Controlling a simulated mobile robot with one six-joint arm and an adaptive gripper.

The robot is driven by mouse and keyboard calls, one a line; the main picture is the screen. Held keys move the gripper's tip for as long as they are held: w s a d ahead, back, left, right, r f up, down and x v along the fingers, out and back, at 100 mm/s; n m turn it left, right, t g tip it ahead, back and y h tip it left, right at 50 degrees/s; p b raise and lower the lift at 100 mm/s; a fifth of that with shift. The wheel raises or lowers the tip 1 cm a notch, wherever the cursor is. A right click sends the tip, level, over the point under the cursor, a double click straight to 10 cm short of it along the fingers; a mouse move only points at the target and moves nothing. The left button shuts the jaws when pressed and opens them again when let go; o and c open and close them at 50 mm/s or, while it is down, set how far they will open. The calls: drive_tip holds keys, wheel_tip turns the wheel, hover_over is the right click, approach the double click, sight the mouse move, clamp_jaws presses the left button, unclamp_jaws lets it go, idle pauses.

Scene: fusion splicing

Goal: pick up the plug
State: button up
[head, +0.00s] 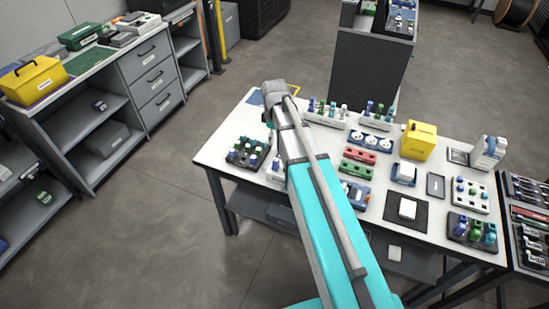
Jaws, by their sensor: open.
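My arm reaches over the white table, and my gripper (268,122) is at its far end, above the table's left part. It is small and partly hidden by my wrist; it is open, and I see nothing held in it. Several small plug-like pieces with blue, green and white parts stand in a dark tray (236,160) just below and left of it. More stand in a white rack (322,118) to the right, and in a dark tray (458,233) at the front right. I cannot tell which piece is the plug. My arm hides part of the table.
The table (225,138) also holds a yellow box (419,141), a red block (361,155), a green block (356,167) and a black mat (388,208) with a white device. A tall dark cabinet (365,75) stands behind it. Grey shelving (75,130) is at left, with open floor between.

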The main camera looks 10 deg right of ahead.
sight(276, 159)
idle(0.4)
wheel_tip(276, 159, down, 9)
drive_tip(key=b, duration=0.8)
drive_tip(key=shift+r+b, duration=0.2)
drive_tip(key=shift+b, duration=0.2)
drive_tip(key=shift+f, duration=0.1)
drive_tip(key=shift+s+d+f+b, duration=0.1)
drive_tip(key=shift+d+f+b, duration=0.05)
drive_tip(key=shift+f+b, duration=2.4)
clamp_jaws()
